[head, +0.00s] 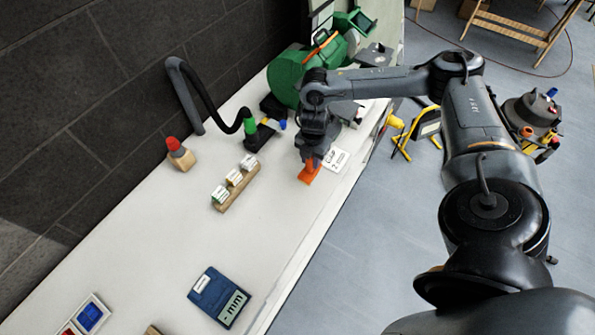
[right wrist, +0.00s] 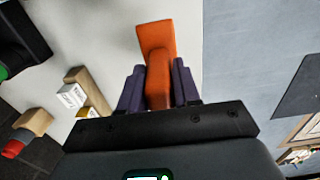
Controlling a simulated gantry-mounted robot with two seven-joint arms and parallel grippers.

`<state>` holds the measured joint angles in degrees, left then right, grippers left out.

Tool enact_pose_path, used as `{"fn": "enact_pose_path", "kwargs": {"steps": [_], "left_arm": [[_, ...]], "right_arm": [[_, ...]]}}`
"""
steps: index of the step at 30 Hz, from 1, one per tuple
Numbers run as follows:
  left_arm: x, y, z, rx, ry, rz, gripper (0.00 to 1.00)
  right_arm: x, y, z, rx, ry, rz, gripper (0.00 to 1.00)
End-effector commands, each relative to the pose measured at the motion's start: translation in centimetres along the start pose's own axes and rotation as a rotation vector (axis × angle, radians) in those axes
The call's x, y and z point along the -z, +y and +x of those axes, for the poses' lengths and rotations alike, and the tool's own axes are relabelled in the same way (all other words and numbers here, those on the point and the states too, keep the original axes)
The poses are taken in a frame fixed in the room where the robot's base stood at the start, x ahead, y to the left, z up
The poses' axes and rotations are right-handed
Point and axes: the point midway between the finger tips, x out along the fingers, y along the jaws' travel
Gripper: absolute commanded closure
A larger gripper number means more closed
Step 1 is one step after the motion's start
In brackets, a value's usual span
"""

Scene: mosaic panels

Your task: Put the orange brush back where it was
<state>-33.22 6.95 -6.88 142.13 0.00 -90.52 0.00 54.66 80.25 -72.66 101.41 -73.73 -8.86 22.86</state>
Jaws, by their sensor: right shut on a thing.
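The orange brush (head: 308,173) is at the far part of the white bench, in the head view, just under my right gripper (head: 311,160). In the right wrist view the brush (right wrist: 157,45) stands between the two purple fingers of the gripper (right wrist: 158,88), which are shut on it. Its wider orange end points away from the palm. I cannot tell whether the brush touches the bench top. My left gripper is not in view.
A white card (head: 336,160) lies beside the brush. A wooden block with small labelled pieces (head: 235,183), a red-topped wooden piece (head: 180,154) and a green machine (head: 290,75) are nearby. A blue device (head: 218,297) lies nearer. The bench between is clear.

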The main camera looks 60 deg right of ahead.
Motion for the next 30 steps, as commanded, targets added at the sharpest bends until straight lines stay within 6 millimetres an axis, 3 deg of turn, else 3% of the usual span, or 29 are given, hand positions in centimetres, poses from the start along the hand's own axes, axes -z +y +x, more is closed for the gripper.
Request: {"fn": "enact_pose_path", "kwargs": {"steps": [3, 9, 16, 24, 30], "left_arm": [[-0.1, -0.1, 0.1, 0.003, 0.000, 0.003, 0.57], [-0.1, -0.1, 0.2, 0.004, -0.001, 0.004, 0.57], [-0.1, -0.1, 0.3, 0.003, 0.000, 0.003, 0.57], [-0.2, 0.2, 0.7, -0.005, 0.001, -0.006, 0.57], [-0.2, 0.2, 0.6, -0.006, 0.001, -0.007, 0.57]], "right_arm": [[1.3, 1.8, 1.2, -0.002, 0.001, -0.001, 1.00], [2.3, 3.3, 2.4, -0.001, 0.001, 0.001, 1.00], [2.4, 3.5, 3.3, 0.001, -0.001, 0.002, 1.00], [2.3, 3.5, 6.4, 0.001, -0.001, 0.002, 1.00], [2.3, 3.5, 6.5, -0.001, -0.001, 0.002, 1.00]]}}
